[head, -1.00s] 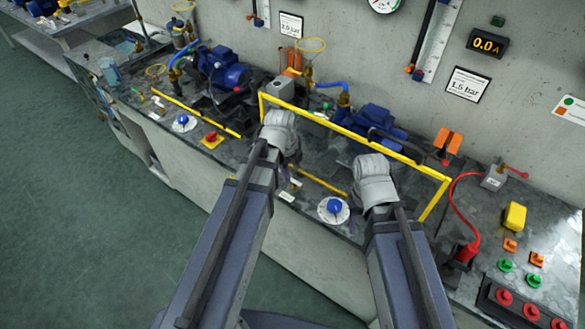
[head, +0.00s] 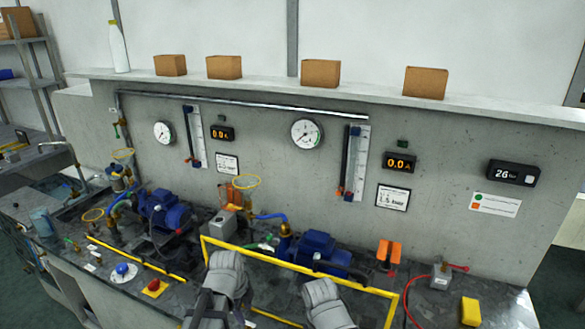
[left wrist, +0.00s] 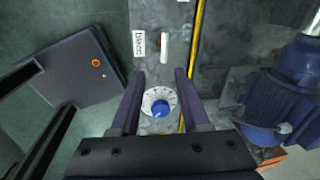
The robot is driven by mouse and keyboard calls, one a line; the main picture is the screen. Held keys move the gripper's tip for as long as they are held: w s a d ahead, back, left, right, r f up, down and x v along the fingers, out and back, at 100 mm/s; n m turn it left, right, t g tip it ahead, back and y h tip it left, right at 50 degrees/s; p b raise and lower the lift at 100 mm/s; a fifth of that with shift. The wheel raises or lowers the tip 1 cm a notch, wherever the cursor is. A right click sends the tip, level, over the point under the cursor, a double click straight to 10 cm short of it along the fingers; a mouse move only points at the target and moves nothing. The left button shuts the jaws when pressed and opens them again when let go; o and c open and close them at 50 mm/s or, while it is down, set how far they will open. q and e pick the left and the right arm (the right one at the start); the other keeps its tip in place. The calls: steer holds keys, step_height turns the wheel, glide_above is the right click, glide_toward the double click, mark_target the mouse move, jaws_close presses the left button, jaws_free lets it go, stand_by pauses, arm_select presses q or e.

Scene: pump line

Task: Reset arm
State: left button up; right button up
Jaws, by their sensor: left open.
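In the head view the grey wrist of my left arm (head: 226,275) is at the bottom, near the left corner of the yellow rail frame (head: 270,259). In the left wrist view my left gripper (left wrist: 160,75) is open with nothing between its fingers. A blue knob on a white dial (left wrist: 158,102) shows beyond and between the fingers, on the bench. The wrist of my right arm (head: 328,304) shows at the bottom right of the left one, in front of the rail. Its fingers cannot be seen.
Blue pumps (head: 317,250) and (head: 160,209) stand on the bench with hoses and yellow handwheels. Gauges (head: 306,133) and displays (head: 399,163) are on the wall behind. A yellow box (head: 470,311) is at the right. A shelf (head: 375,99) with cardboard boxes runs above.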

arm_select(q)
steer(key=s+d+n+g+y, duration=0.2)
steer(key=s+d+n, duration=0.7)
steer(key=n, duration=0.7)
steer(key=shift+s+d+n, duration=0.4)
steer(key=shift+s, duration=0.85)
steer(key=shift+f, duration=0.1)
